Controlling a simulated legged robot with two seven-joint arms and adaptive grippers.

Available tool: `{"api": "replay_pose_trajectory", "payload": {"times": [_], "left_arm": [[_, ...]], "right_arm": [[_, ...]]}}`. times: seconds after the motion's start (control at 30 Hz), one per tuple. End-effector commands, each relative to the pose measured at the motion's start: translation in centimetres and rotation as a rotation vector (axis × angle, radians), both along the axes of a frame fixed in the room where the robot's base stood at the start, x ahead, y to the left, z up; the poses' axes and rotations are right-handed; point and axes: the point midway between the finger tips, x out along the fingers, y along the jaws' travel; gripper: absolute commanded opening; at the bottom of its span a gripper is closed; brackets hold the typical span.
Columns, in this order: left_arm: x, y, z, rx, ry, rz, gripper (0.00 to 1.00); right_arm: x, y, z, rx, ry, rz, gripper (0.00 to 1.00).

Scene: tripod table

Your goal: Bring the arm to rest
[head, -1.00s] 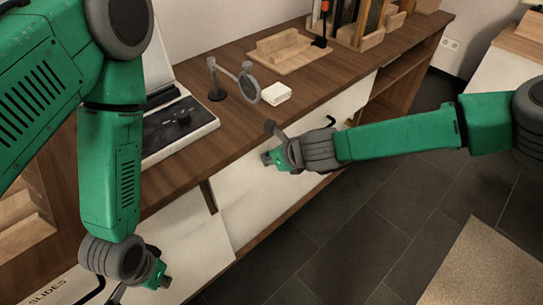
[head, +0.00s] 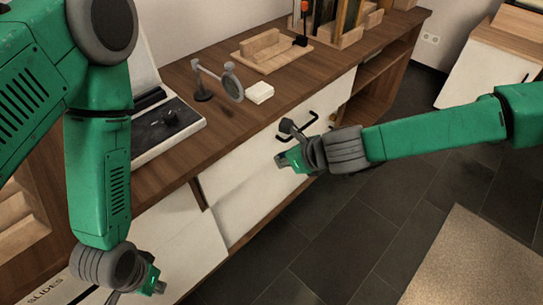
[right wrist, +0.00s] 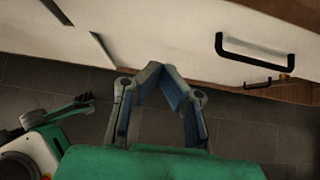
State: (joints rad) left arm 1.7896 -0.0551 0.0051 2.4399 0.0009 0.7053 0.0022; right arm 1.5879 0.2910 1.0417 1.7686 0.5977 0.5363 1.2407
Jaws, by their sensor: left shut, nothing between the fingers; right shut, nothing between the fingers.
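My right gripper (head: 287,143) is in front of the white drawer fronts, at the end of the arm that comes in from the right. In the right wrist view its fingers (right wrist: 158,70) meet at the tips and hold nothing, with dark floor tiles and the cabinet's lower edge behind them. My left gripper (head: 132,294) hangs low at the bottom left, near a drawer front marked SLIDES. It is shut, and part of it is hidden by the wrist and the frame edge.
The wooden cabinet top (head: 185,160) carries a black-and-white case (head: 165,125), a magnifier on a stand (head: 232,84), a white block (head: 260,93) and a wooden tray (head: 270,52). Black handles (right wrist: 250,55) stick out of the drawer fronts. Dark floor (head: 330,240) is clear in front.

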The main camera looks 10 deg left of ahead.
Motion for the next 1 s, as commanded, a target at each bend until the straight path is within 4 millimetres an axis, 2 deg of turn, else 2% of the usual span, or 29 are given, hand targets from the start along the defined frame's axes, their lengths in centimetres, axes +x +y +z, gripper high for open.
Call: {"api": "replay_pose_trajectory", "payload": {"times": [0.03,0.13,0.4,0.47,0.53,0.63,0.73,0.8,0.87,0.9,1.0], "left_arm": [[0.0,0.0,0.3,0.000,0.001,0.001,0.00],[-0.1,0.0,0.4,0.000,0.001,0.001,0.00],[-0.1,0.0,0.5,0.001,0.002,0.001,0.00],[-0.1,0.0,0.5,0.000,0.002,0.001,0.00],[-0.1,0.0,0.5,0.000,0.002,0.001,0.00],[-0.1,0.0,0.5,0.000,0.002,0.001,0.00],[-0.1,0.0,0.5,0.000,0.002,0.000,0.00],[-0.1,0.0,0.5,0.000,0.002,0.000,0.00],[-0.1,0.0,0.5,0.000,0.001,0.001,0.00],[-0.1,0.0,0.5,0.000,0.001,0.001,0.00],[-0.1,0.0,0.5,0.000,0.002,0.001,0.00]], "right_arm": [[-0.5,-0.4,0.8,0.000,-0.001,0.002,0.00],[-1.0,-1.0,1.6,0.000,-0.001,0.002,0.00],[-1.6,-1.8,2.0,-0.004,0.000,0.008,0.00],[-2.3,-1.9,1.4,-0.025,-0.009,0.035,0.00],[-3.9,-2.2,0.0,-0.084,-0.040,0.114,0.00],[-8.1,-3.4,-3.5,-0.236,-0.116,0.325,0.00],[-13.6,-6.5,-7.5,-0.430,-0.215,0.631,0.00],[-17.3,-9.6,-9.9,-0.556,-0.281,0.867,0.00],[-20.2,-12.8,-11.4,-0.655,-0.333,1.076,0.00],[-22.0,-15.2,-12.2,-0.710,-0.362,1.214,0.00],[-25.7,-21.0,-13.0,-0.819,-0.421,1.543,0.00]]}}
